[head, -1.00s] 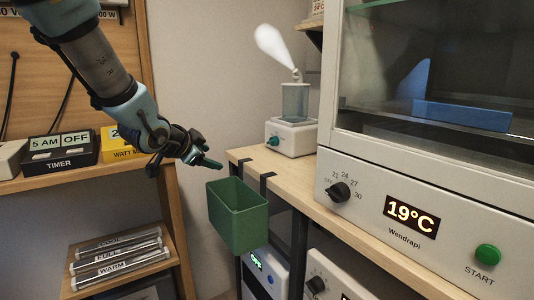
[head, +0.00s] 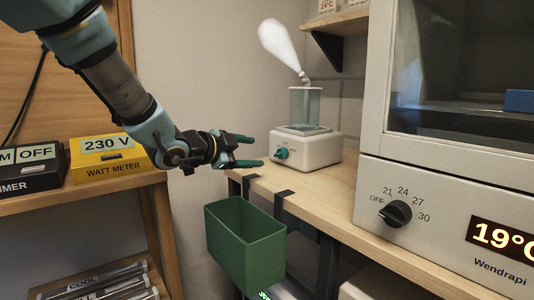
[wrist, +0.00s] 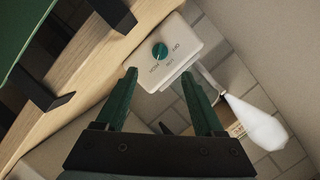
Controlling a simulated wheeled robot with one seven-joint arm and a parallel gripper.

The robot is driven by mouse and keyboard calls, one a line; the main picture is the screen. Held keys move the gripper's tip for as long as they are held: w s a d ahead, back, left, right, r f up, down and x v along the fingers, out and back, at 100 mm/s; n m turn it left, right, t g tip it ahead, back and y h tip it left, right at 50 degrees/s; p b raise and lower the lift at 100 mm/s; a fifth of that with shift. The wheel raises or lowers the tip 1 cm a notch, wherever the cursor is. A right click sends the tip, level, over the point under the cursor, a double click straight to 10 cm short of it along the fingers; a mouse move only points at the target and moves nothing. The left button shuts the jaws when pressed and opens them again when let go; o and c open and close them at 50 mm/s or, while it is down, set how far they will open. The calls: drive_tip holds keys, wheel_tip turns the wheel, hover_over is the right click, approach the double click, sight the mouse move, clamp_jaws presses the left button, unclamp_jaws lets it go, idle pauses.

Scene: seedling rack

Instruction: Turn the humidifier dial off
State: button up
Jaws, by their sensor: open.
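The humidifier (head: 318,148) is a white box with a clear tank on the wooden bench, and a white plume of mist rises from its nozzle. Its teal dial (head: 282,154) is on the front face. In the wrist view the dial (wrist: 160,51) shows with several printed marks around it, too small to read surely. My gripper (head: 250,151) is open and empty, to the left of the dial and apart from it. In the wrist view its green fingers (wrist: 160,85) are spread, with the humidifier (wrist: 185,50) beyond their tips.
A green bin (head: 246,243) hangs from the bench's (head: 300,187) front edge below my gripper. A large incubator (head: 440,215) with a black knob stands to the right. A yellow watt meter (head: 108,152) sits on the left shelf.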

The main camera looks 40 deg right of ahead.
sight(277, 154)
drive_tip(key=x, duration=1)
drive_tip(key=shift+d+f, duration=0.1)
drive_tip(key=shift+d, duration=0.25)
clamp_jaws()
